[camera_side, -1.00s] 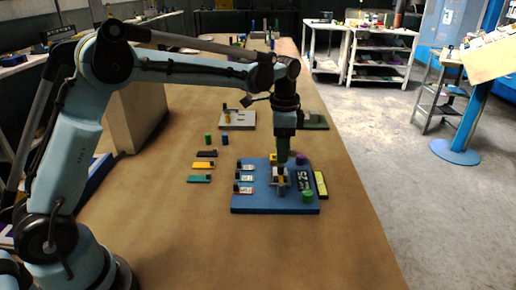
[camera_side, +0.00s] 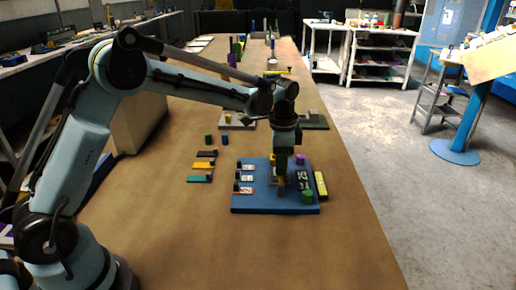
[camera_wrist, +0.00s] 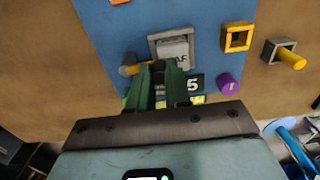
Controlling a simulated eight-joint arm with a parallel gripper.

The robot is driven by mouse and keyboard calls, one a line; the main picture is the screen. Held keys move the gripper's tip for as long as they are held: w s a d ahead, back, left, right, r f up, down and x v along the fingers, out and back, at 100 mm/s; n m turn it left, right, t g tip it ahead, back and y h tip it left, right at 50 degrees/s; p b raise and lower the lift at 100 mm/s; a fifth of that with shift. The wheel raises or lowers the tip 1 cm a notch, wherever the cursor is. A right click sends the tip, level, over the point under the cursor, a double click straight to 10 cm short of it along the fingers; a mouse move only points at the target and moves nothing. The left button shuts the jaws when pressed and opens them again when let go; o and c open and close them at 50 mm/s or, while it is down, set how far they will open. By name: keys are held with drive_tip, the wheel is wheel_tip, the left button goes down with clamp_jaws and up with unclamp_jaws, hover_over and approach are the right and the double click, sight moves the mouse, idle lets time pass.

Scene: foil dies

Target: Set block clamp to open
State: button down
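The blue board (camera_side: 262,206) lies flat on the table, with my gripper (camera_side: 281,187) low over its middle. In the wrist view the board (camera_wrist: 103,33) carries a grey square frame (camera_wrist: 154,44) around a pale lettered block (camera_wrist: 176,48). A grey pivot with a yellow lever (camera_wrist: 129,69), which looks like the block clamp, is left of the frame. The lever runs toward my green fingers (camera_wrist: 158,68), which hide its far end. A gap shows between the fingers. I cannot tell whether they grip the lever or only stand beside it.
A purple cylinder (camera_wrist: 229,84) and a yellow square frame (camera_wrist: 238,37) are close on the right. A green cylinder (camera_side: 308,196), a purple one (camera_side: 300,159) and labelled pieces (camera_side: 246,178) also stand on the board. Coloured strips (camera_side: 203,166) lie left of it. The near table is clear.

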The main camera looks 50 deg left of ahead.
drive_tip(key=shift+s+a+n, duration=0.1)
drive_tip(key=shift+n, duration=0.2)
drive_tip(key=n, duration=0.1)
drive_tip(key=s+n, duration=0.1)
drive_tip(key=n, duration=0.1)
drive_tip(key=shift+s+a+n, duration=0.1)
drive_tip(key=shift+a+n, duration=0.2)
drive_tip(key=shift+a, duration=0.05)
drive_tip(key=n, duration=0.1)
drive_tip(key=s+n, duration=0.1)
drive_tip(key=n, duration=0.2)
drive_tip(key=shift+s+a+n, duration=0.2)
drive_tip(key=shift+s+n, duration=0.1)
drive_tip(key=shift+s, duration=0.05)
drive_tip(key=n, duration=0.1)
drive_tip(key=s+n, duration=0.1)
drive_tip(key=n, duration=0.2)
drive_tip(key=shift+s+d+n, duration=0.15)
drive_tip(key=shift+s+n, duration=0.15)
drive_tip(key=shift+s, duration=0.05)
drive_tip(key=shift+s+d+n, duration=0.25)
drive_tip(key=shift+s+n, duration=0.15)
drive_tip(key=shift+n, duration=0.75)
drive_tip(key=shift+s+d+n, duration=0.25)
drive_tip(key=shift+s+n, duration=0.1)
drive_tip(key=shift+n, duration=0.8)
drive_tip(key=c, duration=1.1)
unclamp_jaws()
drive_tip(key=shift+o, duration=0.2)
drive_tip(key=shift+r, duration=0.15)
